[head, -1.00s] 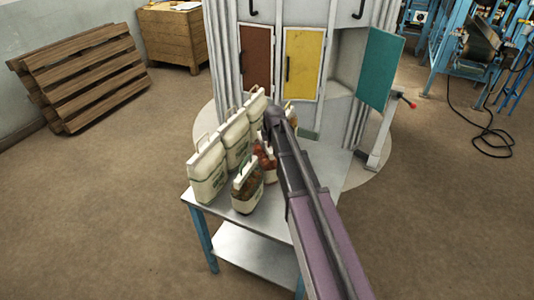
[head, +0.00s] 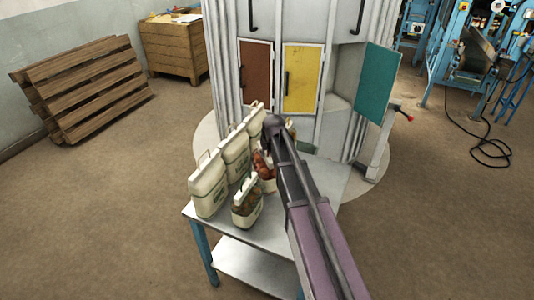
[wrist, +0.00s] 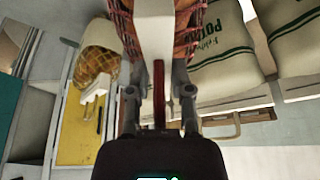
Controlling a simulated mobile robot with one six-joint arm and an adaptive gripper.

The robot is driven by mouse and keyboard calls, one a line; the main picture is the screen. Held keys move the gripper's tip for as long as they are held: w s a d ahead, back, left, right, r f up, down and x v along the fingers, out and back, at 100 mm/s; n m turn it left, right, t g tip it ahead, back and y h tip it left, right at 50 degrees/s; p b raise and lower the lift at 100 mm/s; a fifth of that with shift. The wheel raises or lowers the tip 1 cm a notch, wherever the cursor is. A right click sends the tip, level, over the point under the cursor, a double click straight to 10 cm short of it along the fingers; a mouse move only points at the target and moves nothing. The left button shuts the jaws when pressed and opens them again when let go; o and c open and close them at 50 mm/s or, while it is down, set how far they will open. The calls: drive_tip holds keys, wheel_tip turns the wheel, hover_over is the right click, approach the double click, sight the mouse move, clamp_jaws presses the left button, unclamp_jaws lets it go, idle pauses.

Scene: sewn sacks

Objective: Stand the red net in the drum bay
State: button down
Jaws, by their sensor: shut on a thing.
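The red net (head: 262,168) is at the table's middle in the head view, partly hidden by my arm. In the wrist view the red net (wrist: 192,25) fills the top middle, with a white band down its front. My gripper (wrist: 158,92) is shut on its thin, dark red upper edge or handle, between both fingers. In the head view my arm hides the fingers. The drum (head: 310,20) stands behind the table. It has a closed brown door, a closed yellow door and an open bay (head: 343,85) with a teal door swung out to the right.
Several white sacks (head: 207,185) stand in a row on the table's left. A brown net (head: 246,208) stands in front. A yellow net (wrist: 100,65) shows beside the held net in the wrist view. The table's right part (head: 330,180) is clear. A crank with a red knob (head: 408,116) stands right.

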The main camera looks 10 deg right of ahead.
drive_tip(key=shift+s+d+r, duration=0.1)
drive_tip(key=shift+s+d, duration=0.15)
drive_tip(key=shift+d, duration=0.05)
drive_tip(key=s+d+r+p, duration=0.1)
drive_tip(key=s+d, duration=0.7)
drive_tip(key=d, duration=0.4)
drive_tip(key=shift+s+d+r, duration=0.2)
drive_tip(key=shift+s+d, duration=0.05)
drive_tip(key=shift+s, duration=0.15)
drive_tip(key=shift+d, duration=0.1)
idle(0.3)
